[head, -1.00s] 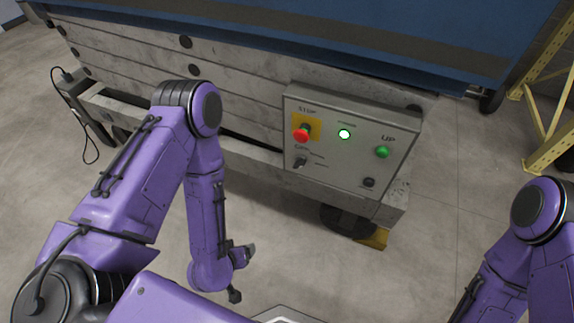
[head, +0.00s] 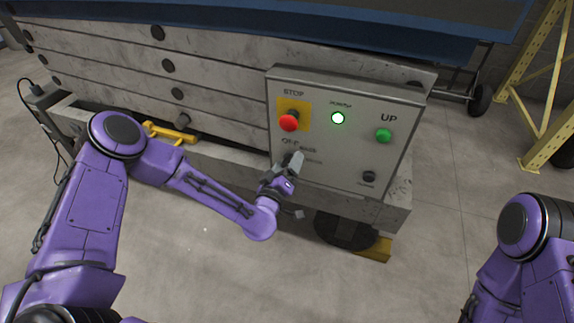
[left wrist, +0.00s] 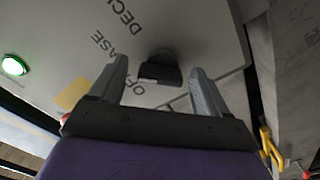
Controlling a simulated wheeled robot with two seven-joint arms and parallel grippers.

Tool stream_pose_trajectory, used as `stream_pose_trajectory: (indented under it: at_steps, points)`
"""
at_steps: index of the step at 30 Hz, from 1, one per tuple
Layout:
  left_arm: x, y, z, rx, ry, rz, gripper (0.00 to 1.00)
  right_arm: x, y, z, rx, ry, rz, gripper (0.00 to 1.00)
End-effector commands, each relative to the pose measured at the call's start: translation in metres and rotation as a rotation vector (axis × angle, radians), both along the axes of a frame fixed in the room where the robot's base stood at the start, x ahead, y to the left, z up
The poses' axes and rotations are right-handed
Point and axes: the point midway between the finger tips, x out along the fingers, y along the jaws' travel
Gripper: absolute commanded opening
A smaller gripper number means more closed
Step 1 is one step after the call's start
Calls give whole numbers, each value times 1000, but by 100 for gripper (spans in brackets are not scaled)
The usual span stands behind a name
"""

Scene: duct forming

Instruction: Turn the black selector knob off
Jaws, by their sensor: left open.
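The black selector knob (left wrist: 160,72) shows in the left wrist view, on the grey panel face beside printed lettering. It appears between the fingertips of my left gripper (left wrist: 160,84), which is open with one finger on either side. Whether the fingers touch the knob is unclear. In the head view, my left gripper (head: 291,168) is at the lower left of the control box (head: 335,158), below the red stop button (head: 289,122), and largely hides the knob. My right gripper is out of view.
A lit white-green lamp (head: 338,118), a green UP button (head: 384,136) and another black control (head: 369,177) are on the same box. The box is mounted on a grey lift structure under a blue deck (head: 400,35). Floor in front is clear.

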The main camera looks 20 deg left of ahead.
Motion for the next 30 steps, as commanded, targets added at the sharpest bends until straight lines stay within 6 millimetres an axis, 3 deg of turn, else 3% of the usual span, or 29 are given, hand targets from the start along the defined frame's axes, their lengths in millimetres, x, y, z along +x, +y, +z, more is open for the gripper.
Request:
stream_pose_trajectory:
  at_steps: [8,14,23,30]
  points:
    - [4,0,0,0,1,0,77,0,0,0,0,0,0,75]
    - [4,0,0,0,1,0,20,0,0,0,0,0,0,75]
    - [3,0,-1,-26,2,-1,21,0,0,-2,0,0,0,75]
    - [4,0,-1,-149,6,-1,21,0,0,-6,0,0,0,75]
